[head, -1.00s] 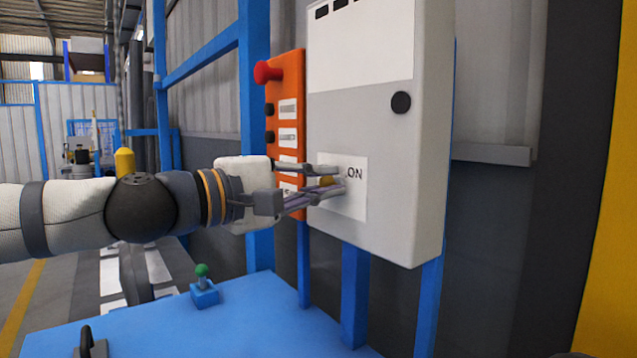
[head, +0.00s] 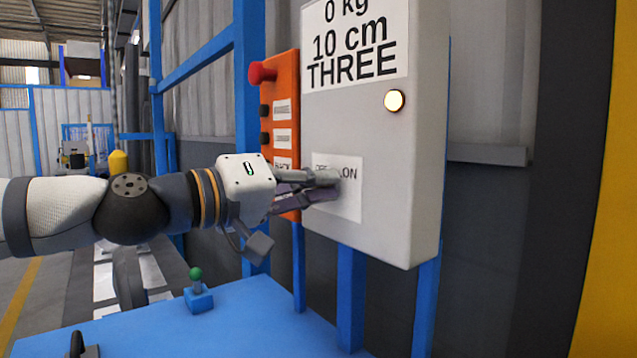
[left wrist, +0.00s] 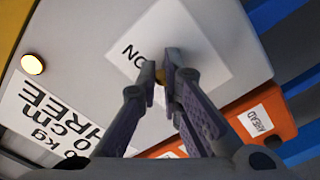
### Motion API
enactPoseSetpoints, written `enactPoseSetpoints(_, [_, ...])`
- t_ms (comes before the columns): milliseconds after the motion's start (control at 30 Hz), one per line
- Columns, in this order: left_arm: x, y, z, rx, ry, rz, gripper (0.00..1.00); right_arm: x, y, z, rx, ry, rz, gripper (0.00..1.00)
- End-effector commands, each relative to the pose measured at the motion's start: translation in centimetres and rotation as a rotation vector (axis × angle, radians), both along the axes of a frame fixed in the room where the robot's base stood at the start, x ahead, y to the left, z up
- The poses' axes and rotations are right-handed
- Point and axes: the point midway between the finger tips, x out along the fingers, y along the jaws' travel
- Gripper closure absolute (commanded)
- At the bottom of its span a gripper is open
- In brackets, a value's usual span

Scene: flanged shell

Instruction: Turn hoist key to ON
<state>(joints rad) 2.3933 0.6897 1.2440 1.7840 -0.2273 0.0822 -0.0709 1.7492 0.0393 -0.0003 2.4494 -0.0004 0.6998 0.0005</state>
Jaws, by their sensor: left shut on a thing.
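The grey control box (head: 375,130) hangs on blue posts. Its white plate (head: 350,205) reads ON at the right, with partly covered lettering to the left. My left gripper (head: 332,187) is in front of this plate, its fingertips together at the key. In the left wrist view the gripper (left wrist: 168,75) is shut on the hoist key (left wrist: 160,74), of which only a small brassy bit shows between the fingertips. The display (head: 355,45) reads 0 kg, 10 cm, THREE. The round lamp (head: 394,101) glows. My right gripper is not in view.
An orange panel (head: 285,95) with a red button (head: 261,73), dark buttons and labels stands close left of the box, beside my gripper. Below is a blue table (head: 240,320) with a green-knobbed lever (head: 196,274). A grey wall is behind.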

Motion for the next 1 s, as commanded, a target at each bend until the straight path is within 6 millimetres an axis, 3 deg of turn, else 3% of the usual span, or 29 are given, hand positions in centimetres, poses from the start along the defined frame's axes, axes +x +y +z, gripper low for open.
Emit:
enactPoseSetpoints(33, [0.5, 0.1, -2.0, 0.021, 0.021, 0.0, 1.0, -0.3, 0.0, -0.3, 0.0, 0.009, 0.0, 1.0])
enactPoseSetpoints(400, [0.6, 0.3, -1.9, 0.05, -0.024, 0.005, 1.0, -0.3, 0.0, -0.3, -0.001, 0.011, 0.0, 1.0])
enactPoseSetpoints(600, [0.6, 0.3, -1.7, 0.048, -0.027, 0.007, 0.56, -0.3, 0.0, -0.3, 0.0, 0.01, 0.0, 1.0])
enactPoseSetpoints(867, [0.4, 0.3, -1.0, 0.046, -0.037, 0.007, 0.53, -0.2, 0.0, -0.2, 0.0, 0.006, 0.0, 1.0])
enactPoseSetpoints(1000, [-0.3, 1.5, -0.8, 0.045, -0.04, 0.01, 0.53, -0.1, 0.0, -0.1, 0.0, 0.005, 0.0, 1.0])
